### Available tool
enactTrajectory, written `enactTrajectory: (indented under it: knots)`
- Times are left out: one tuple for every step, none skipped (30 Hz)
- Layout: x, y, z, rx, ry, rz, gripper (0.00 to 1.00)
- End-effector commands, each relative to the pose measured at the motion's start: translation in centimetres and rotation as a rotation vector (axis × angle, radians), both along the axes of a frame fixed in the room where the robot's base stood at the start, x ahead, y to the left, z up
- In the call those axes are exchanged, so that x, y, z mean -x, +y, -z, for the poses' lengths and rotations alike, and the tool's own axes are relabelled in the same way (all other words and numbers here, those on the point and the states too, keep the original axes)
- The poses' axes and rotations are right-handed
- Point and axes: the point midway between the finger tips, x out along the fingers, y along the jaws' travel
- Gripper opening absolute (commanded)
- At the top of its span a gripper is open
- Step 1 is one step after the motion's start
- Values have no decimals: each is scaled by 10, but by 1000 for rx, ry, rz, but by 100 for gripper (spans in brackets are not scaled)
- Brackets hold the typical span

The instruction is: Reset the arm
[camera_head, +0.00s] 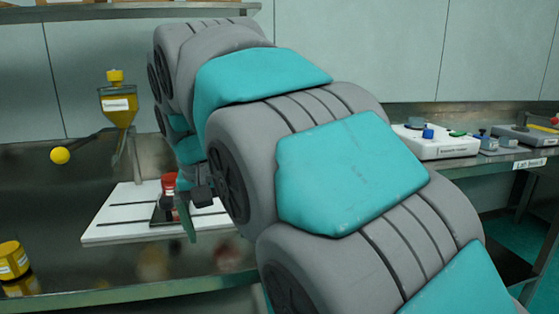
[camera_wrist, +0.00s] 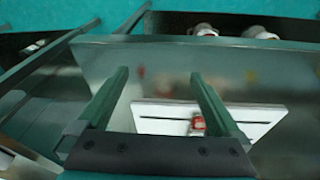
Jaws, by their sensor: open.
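My gripper (camera_wrist: 160,76) shows in the wrist view as two green fingers set well apart, with nothing between their tips. In the head view my gripper (camera_head: 187,215) is partly hidden by my arm, and one green finger hangs low over the white slotted plate (camera_head: 110,225). A red-and-white object (camera_head: 169,183) stands on that plate, right behind the gripper. In the wrist view the white plate (camera_wrist: 155,125) and the red-and-white object (camera_wrist: 197,122) lie beyond the fingers, the object near the right finger. I cannot tell whether they touch.
A yellow hopper (camera_head: 118,108) stands at the left of the metal bench, with a yellow ball knob (camera_head: 60,155) beside it. A yellow container (camera_head: 12,260) is at the lower left. A white device (camera_head: 437,145) sits on the right bench. A shelf (camera_head: 90,12) runs above.

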Motion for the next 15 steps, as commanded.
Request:
enactTrajectory:
  knots:
    - [4,-25,8,9,21,21,100]
    - [6,-38,13,12,29,29,100]
    - [10,-55,20,16,43,38,100]
    - [14,-67,24,18,51,46,100]
    - [18,-80,31,22,66,53,100]
    - [25,-96,39,25,83,63,100]
    - [30,-107,44,26,91,69,100]
    - [36,-118,51,26,102,75,100]
    - [44,-132,59,27,117,82,100]
    - [51,-143,66,28,132,89,100]
    - [59,-153,72,27,141,94,100]
    - [69,-166,81,26,158,101,100]
    - [77,-175,88,25,168,105,100]
    - [85,-183,94,23,178,110,100]
    - [98,-194,104,22,195,114,100]
